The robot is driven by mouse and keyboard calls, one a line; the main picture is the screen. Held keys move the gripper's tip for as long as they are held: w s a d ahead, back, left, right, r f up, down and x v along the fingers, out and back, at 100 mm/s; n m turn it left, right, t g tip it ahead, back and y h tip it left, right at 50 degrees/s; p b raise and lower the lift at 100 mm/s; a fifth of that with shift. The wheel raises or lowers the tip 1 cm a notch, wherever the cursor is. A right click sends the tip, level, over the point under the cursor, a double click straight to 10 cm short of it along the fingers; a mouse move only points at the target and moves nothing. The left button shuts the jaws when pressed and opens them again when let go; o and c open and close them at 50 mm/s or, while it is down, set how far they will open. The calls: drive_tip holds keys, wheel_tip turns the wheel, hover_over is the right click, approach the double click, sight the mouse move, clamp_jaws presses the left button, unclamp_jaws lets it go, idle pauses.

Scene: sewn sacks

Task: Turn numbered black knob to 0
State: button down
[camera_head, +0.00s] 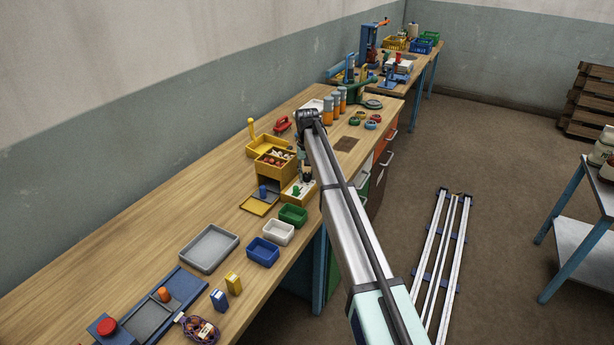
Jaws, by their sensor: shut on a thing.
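My gripper (304,178) points down over a small white-topped panel (288,193) near the front edge of the long wooden bench. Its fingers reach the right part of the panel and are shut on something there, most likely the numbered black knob. The knob cannot be made out, since the dark fingers cover it and the view is far off. Its number marks and its setting cannot be read. A small green part shows on the panel just left of the fingers.
A yellow box of round items (272,175) stands close behind the panel. A green bin (293,215), a white bin (278,233) and a blue bin (262,252) line the front edge. The bench's wall side is mostly clear.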

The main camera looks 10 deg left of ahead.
sight(307, 174)
drive_tip(key=n+b, duration=0.1)
drive_tip(key=n, duration=0.6)
drive_tip(key=shift+f, duration=0.1)
drive_tip(key=n+b, duration=0.1)
drive_tip(key=n, duration=0.5)
drive_tip(key=shift+n, duration=0.3)
idle(0.3)
drive_tip(key=c, duration=0.8)
unclamp_jaws()
wheel_tip(307, 174, up, 12)
